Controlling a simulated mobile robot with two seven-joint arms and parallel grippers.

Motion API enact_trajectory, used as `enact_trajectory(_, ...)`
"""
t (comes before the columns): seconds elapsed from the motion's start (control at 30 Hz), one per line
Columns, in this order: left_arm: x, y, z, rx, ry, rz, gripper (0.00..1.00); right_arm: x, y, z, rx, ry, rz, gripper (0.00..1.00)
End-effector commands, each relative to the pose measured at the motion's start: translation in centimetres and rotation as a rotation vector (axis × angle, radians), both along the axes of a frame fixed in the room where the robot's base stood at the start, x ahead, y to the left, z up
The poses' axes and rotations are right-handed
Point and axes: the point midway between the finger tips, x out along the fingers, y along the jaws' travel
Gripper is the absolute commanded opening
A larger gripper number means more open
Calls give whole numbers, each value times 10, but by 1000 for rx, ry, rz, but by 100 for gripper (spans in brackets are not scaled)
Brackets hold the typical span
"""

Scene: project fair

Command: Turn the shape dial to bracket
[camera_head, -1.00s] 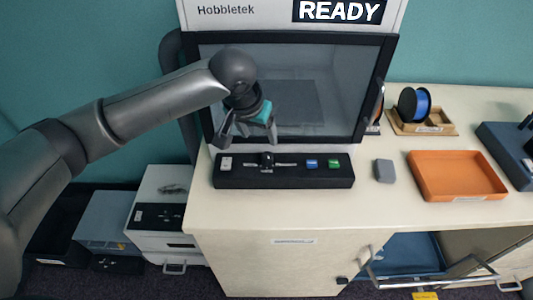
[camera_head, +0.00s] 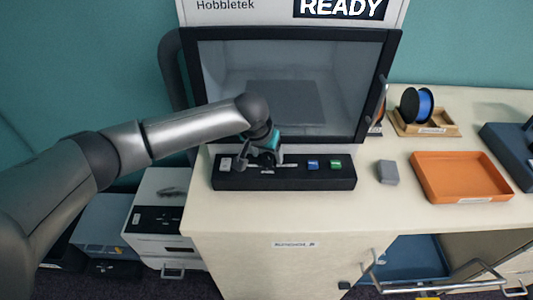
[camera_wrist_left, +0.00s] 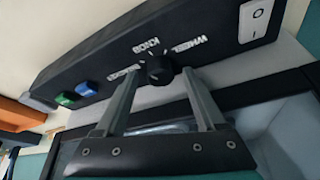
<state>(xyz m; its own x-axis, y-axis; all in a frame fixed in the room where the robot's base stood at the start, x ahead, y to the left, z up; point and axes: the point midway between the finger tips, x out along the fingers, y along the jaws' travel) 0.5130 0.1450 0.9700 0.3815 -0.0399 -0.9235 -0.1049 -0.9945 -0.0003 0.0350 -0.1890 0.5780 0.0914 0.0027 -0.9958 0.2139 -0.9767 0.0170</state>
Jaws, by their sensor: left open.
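The shape dial is a small round black knob (camera_wrist_left: 158,69) on the black control panel (camera_head: 225,181) below the printer's window. White labels WHEEL, KNOB and BRACKET fan around it in the left wrist view. The BRACKET label is partly covered by a finger there. Which label the dial points at I cannot tell. My left gripper (camera_head: 262,160) is open at the panel, and its fingers (camera_wrist_left: 161,74) stand on either side of the dial, not closed on it. In the head view the gripper partly hides the dial. My right gripper is in neither view.
The panel also carries a white rocker switch (camera_wrist_left: 253,20), a blue button (camera_head: 313,165) and a green button (camera_head: 336,164). A grey block (camera_head: 388,172), an orange tray (camera_head: 462,199) and a blue spool (camera_head: 424,103) are to the right. The bench front is clear.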

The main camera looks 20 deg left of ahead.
Motion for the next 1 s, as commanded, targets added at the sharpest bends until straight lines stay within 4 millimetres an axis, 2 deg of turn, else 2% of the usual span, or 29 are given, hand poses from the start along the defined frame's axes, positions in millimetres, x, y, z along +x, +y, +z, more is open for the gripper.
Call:
enact_trajectory(0.1,0,0,0,0,0,0,69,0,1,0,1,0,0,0)
enact_trajectory(0.7,0,0,0,0,1,1,2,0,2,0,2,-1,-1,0)
enact_trajectory(1.0,-1,0,1,-1,2,11,0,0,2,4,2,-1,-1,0)
